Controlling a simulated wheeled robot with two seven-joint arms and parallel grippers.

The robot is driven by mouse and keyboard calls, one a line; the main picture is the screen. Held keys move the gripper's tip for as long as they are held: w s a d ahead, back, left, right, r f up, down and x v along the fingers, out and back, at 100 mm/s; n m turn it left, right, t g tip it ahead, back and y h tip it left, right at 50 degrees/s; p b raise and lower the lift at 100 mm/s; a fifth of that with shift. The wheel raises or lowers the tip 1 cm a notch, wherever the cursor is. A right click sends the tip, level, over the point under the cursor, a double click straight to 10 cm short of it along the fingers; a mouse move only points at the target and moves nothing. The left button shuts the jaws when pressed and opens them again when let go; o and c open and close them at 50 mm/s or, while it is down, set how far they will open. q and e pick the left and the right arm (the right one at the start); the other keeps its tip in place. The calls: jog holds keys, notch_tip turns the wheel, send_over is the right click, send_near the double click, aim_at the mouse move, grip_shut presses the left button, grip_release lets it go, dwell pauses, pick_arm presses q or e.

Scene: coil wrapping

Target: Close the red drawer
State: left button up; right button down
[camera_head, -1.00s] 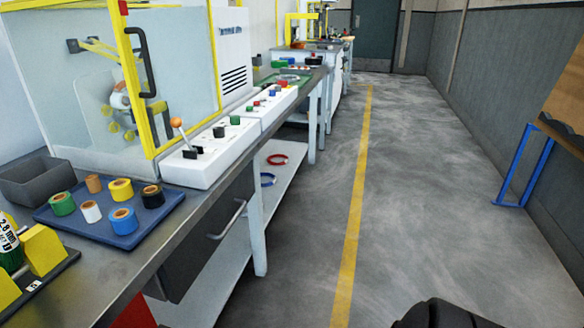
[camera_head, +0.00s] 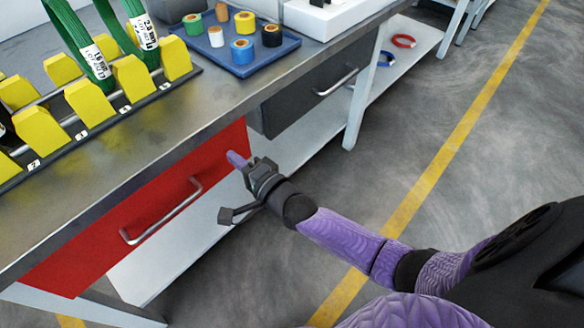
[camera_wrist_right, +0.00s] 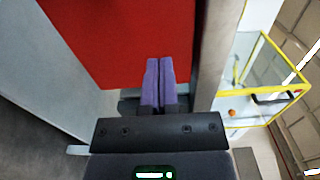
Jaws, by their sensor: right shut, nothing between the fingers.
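The red drawer (camera_head: 150,205) is under the workbench top at lower left in the head view. Its front stands near the bench edge; I cannot tell whether a small gap is left behind it. A grey bar handle (camera_head: 162,210) crosses its front. My right gripper (camera_head: 236,158) is shut and empty, its purple fingertips at the right end of the red front, right of the handle. In the right wrist view the shut fingers (camera_wrist_right: 158,66) point at the red panel (camera_wrist_right: 125,35). I cannot tell whether they touch it. My left gripper is not in view.
A dark grey drawer (camera_head: 310,90) sits to the right under the same bench. A lower white shelf (camera_head: 185,255) runs beneath. The bench top holds a blue tray (camera_head: 270,58) of tape rolls and a rack of yellow blocks (camera_head: 90,105). The floor at right is clear.

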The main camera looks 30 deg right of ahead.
jog(key=p+v, duration=0.3)
jog(key=v, duration=0.7)
jog(key=s+d+f+n+g+h+p, duration=0.4)
jog(key=s+f+n+g, duration=0.35)
jog(key=s+f, duration=0.4)
pick_arm(q)
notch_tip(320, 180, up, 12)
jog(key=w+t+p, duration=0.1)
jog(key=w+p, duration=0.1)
jog(key=p, duration=0.3)
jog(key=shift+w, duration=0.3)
pick_arm(e)
jog(key=s+d+f+n+g, duration=0.1)
jog(key=s+f+n+g, duration=0.1)
jog(key=s, duration=0.7)
jog(key=s+f+n+g+h, duration=0.1)
jog(key=s+f+n+g, duration=0.2)
jog(key=s, duration=0.6)
jog(key=s+d+f+n+g, duration=0.1)
jog(key=s+n+g, duration=0.4)
jog(key=s, duration=0.5)
jog(key=shift+d+f, duration=0.3)
jog(key=shift+f, duration=0.4)
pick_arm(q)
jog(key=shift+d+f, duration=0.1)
pick_arm(e)
jog(key=shift+g, duration=0.25)
